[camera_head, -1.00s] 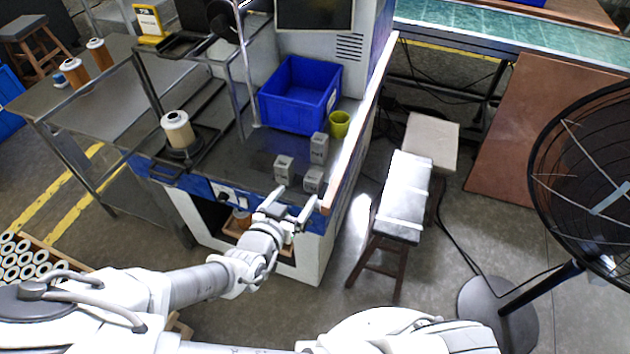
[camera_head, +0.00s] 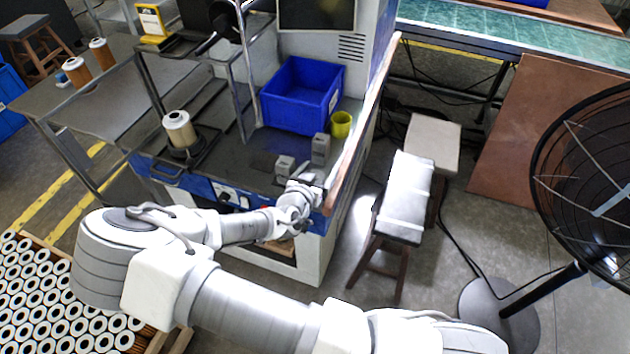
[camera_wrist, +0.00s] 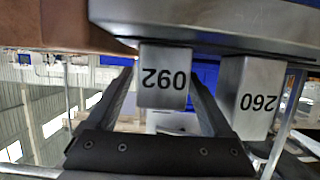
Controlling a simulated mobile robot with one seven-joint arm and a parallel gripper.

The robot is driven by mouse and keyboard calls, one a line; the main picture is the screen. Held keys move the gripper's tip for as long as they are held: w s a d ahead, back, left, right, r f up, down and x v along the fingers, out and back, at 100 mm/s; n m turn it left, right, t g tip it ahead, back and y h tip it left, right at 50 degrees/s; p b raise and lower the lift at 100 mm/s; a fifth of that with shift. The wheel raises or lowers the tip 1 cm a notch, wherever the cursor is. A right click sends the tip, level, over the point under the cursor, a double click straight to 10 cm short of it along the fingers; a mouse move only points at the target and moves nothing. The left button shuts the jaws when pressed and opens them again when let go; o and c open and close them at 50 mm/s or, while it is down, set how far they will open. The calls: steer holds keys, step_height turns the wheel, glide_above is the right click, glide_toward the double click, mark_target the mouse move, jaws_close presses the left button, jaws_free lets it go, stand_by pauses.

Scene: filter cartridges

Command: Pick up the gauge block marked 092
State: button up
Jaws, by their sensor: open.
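Grey gauge blocks stand on the machine's dark top. In the head view, the left block (camera_head: 285,166) and back block (camera_head: 320,149) show; the front one is mostly hidden by my gripper (camera_head: 306,183). My gripper (camera_wrist: 163,78) is open, its fingers on either side of the middle block.
A blue bin (camera_head: 302,95) and a yellow-green cup (camera_head: 340,124) stand behind the blocks. A filter cartridge (camera_head: 178,129) sits on a fixture to the left. The machine's raised right edge (camera_head: 350,150) runs close by. A stool (camera_head: 405,198) and fan (camera_head: 595,200) are at right.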

steer(key=shift+w, duration=0.1)
jaws_close()
stand_by(0.4)
steer(key=shift+r, duration=0.1)
